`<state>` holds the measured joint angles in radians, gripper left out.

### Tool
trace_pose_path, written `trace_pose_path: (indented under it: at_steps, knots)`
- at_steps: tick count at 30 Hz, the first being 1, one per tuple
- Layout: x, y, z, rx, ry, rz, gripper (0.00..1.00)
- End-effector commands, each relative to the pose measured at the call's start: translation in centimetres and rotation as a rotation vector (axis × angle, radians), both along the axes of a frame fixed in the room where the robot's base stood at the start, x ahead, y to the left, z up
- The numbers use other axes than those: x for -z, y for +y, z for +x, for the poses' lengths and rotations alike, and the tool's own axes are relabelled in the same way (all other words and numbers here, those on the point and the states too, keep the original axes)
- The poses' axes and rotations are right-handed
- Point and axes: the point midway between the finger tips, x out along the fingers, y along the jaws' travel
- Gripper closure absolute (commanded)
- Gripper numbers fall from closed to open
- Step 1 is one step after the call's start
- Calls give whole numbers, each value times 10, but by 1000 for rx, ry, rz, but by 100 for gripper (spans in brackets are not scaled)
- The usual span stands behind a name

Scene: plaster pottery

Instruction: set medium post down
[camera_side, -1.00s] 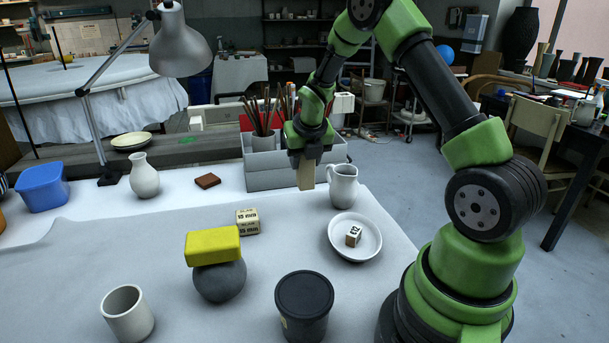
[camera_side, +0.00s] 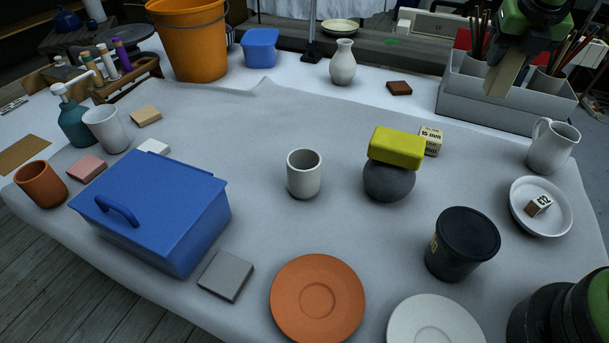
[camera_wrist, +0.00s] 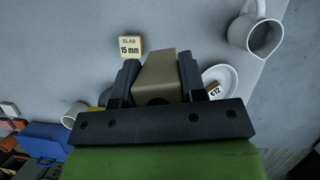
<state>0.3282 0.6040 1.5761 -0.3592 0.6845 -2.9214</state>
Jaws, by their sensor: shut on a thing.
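The medium post is a beige block (camera_side: 503,74), held upright in my gripper (camera_side: 512,52). In the side view it hangs in front of the grey box, above the table cloth. In the wrist view the post (camera_wrist: 156,75) sits between the two dark fingers (camera_wrist: 158,82), which press on its sides. Its lower end appears clear of the table; how high it is, I cannot tell exactly.
A white pitcher (camera_side: 553,147) and a white dish (camera_side: 561,217) with a small marked cube (camera_side: 538,205) stand at the right. A labelled slab block (camera_side: 431,143) is beside a yellow block (camera_side: 397,146) on a grey rounded stone (camera_side: 388,182). Cloth between slab and pitcher is clear.

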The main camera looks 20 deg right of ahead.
Motion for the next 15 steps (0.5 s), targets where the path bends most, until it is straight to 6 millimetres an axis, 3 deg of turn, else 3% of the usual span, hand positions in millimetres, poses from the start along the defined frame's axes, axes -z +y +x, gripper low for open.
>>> trace_pose_path:
  at_steps: [5, 8, 15]
  knots:
    - [-1, 61, 32, -153, -1, -3, 92]
    - [-1, 110, 48, -263, -1, -3, 92]
    - [-1, 248, 60, -548, -3, -4, 92]
